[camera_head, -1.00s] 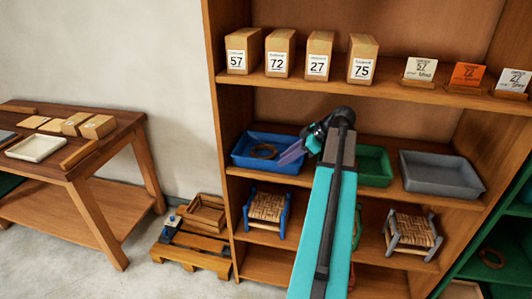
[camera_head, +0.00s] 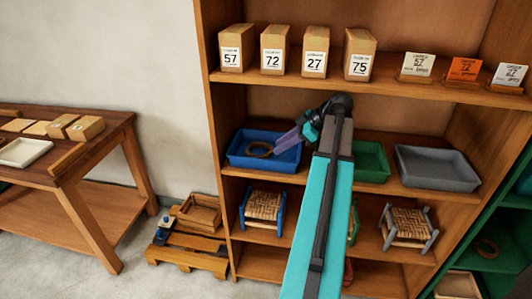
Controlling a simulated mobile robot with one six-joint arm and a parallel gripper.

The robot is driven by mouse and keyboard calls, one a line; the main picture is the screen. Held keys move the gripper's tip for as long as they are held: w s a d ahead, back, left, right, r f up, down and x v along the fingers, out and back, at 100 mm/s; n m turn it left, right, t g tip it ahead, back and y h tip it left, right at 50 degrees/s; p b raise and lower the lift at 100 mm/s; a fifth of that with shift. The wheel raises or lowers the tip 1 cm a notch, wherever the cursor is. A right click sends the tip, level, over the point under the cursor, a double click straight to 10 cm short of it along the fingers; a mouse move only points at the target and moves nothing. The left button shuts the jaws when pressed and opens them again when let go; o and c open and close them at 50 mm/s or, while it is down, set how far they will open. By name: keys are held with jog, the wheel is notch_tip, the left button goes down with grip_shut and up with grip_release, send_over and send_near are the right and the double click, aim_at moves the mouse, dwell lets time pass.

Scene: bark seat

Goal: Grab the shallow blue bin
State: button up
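The shallow blue bin (camera_head: 240,159) sits on the middle shelf at its left end, with a brown ring (camera_head: 259,149) inside it. My gripper (camera_head: 280,147) is at the end of the teal arm, its purple fingers reaching over the bin's right side. The view is too small to tell whether the fingers touch the rim or how far apart they are. Part of the bin's right end is hidden behind the gripper.
A green bin (camera_head: 370,162) and a grey bin (camera_head: 437,168) stand right of the blue one. Numbered boxes (camera_head: 273,50) and cards line the shelf above. Small stools (camera_head: 262,210) sit below. A wooden table (camera_head: 75,165) stands at the left.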

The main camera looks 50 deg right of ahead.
jog(key=p, duration=0.2)
send_over(257, 169)
jog(key=s+d, duration=0.2)
jog(key=s, duration=0.1)
jog(key=shift+a+f, duration=0.1)
jog(key=shift+f, duration=2.8)
jog(key=shift+a, duration=0.1)
jog(key=shift+p+x, duration=1.05)
jog(key=shift+x, duration=1.5)
jog(key=shift+s+f, duration=0.1)
grip_shut()
